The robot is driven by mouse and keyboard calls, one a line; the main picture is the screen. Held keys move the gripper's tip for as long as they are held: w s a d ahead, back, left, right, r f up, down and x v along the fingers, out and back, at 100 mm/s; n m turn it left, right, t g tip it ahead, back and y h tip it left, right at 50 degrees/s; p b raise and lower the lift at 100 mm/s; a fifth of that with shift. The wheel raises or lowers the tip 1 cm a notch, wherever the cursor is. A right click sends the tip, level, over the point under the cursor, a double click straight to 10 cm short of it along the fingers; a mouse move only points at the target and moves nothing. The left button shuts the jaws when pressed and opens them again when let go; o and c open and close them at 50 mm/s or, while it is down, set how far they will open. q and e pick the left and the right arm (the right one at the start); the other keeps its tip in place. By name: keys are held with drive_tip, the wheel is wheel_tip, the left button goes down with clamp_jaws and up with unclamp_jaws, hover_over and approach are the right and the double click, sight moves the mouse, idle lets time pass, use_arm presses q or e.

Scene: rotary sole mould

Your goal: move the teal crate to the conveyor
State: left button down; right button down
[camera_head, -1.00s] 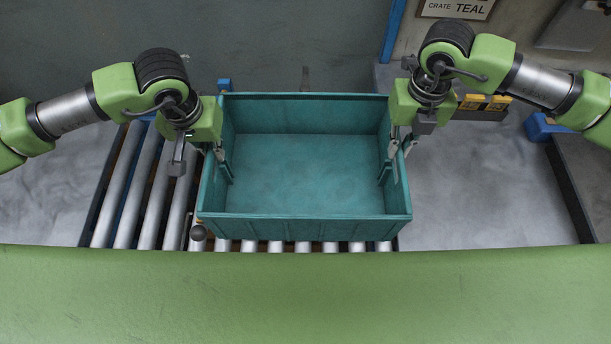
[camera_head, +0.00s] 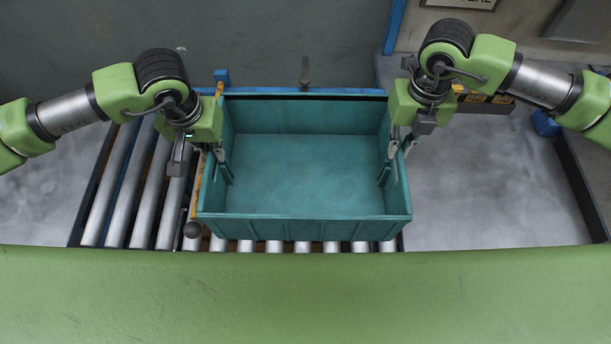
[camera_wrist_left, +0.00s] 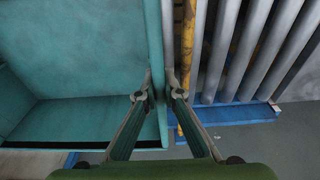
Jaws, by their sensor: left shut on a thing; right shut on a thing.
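The teal crate (camera_head: 300,170) is empty and looks level in the head view, between my two arms. It is over the right part of the roller conveyor (camera_head: 135,195); I cannot tell whether its base touches the rollers. My left gripper (camera_head: 222,165) is shut on the crate's left wall. In the left wrist view its two fingers (camera_wrist_left: 158,96) pinch the teal wall (camera_wrist_left: 152,60) from both sides. My right gripper (camera_head: 393,160) is shut on the right wall. The crate hides the rollers beneath it.
A yellow rail (camera_head: 206,150) runs close along the crate's left side; it also shows in the left wrist view (camera_wrist_left: 187,70). Bare rollers lie to the left.

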use_arm(q)
drive_tip(key=shift+f+b, duration=0.45)
drive_tip(key=shift+f, duration=0.1)
use_arm(e)
drive_tip(key=shift+f, duration=0.55)
use_arm(q)
drive_tip(key=c, duration=2.2)
unclamp_jaws()
drive_tip(key=shift+s, duration=0.1)
use_arm(e)
drive_tip(key=c, duration=2.2)
unclamp_jaws()
drive_tip(key=shift+s, duration=0.1)
drive_tip(key=shift+o, duration=0.2)
use_arm(q)
drive_tip(key=shift+r, duration=0.15)
drive_tip(key=r, duration=0.3)
drive_tip(key=s+r, duration=0.1)
drive_tip(key=r, duration=0.7)
drive_tip(key=shift+s+r, duration=0.2)
drive_tip(key=shift+s, duration=0.15)
drive_tip(key=shift+r, duration=0.1)
use_arm(e)
drive_tip(key=shift+r, duration=0.4)
wheel_tip(320, 180, up, 11)
drive_tip(key=shift+r, duration=0.15)
use_arm(q)
drive_tip(key=shift+s, duration=0.1)
